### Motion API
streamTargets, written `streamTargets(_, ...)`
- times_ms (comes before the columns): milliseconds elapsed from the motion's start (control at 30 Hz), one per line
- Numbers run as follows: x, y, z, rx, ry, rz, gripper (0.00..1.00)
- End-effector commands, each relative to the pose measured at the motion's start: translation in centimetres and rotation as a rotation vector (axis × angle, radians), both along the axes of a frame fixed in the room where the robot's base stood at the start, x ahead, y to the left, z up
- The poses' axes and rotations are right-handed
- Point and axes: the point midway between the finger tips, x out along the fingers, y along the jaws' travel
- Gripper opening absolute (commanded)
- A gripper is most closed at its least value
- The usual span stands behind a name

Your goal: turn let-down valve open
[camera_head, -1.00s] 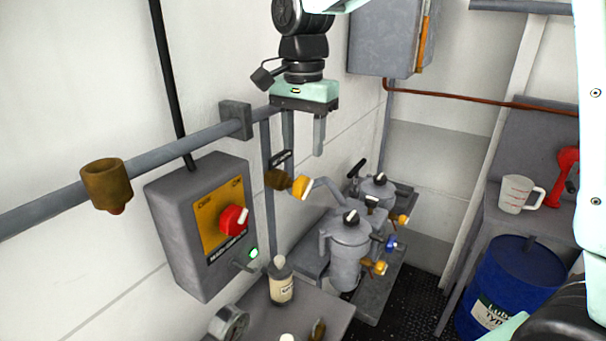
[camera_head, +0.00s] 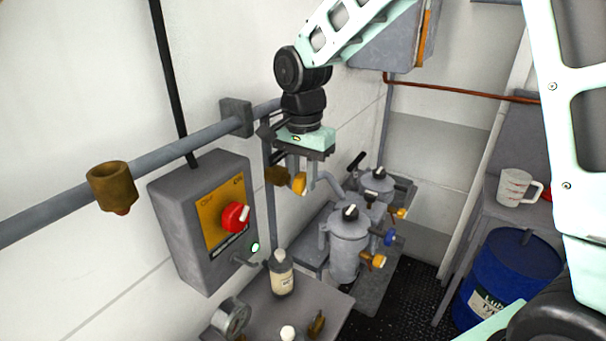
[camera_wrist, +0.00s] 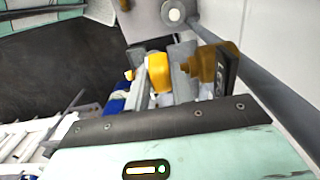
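The let-down valve has a brass body (camera_head: 277,176) and a yellow handle (camera_head: 299,184), on the pipework beside the wall. In the wrist view its brass body (camera_wrist: 214,64) is at the right, with a dark label plate, partly readable, beside it. The yellow handle (camera_wrist: 159,73) is between my two grey fingers. My gripper (camera_head: 301,180) points down over the valve, its fingers on either side of the handle. The gap looks narrow and the fingers appear to touch the handle. The far side of the handle is hidden.
A grey switch box (camera_head: 180,240) with a red knob (camera_head: 236,216) is on the wall at left. Grey filter housings (camera_head: 349,245) stand close below and right. A bottle (camera_head: 281,273) and gauge (camera_head: 231,318) are in front. A blue drum (camera_head: 515,265) is at right.

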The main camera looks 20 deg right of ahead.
Motion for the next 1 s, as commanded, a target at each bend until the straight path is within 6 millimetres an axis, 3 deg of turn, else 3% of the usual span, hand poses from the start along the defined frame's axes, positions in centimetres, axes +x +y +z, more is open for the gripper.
streamTargets(367,-0.08,0.13,-0.21,-0.028,-0.021,0.004,0.01)
streamTargets(1000,-0.52,0.87,-0.78,-0.337,-0.25,0.003,0.01)
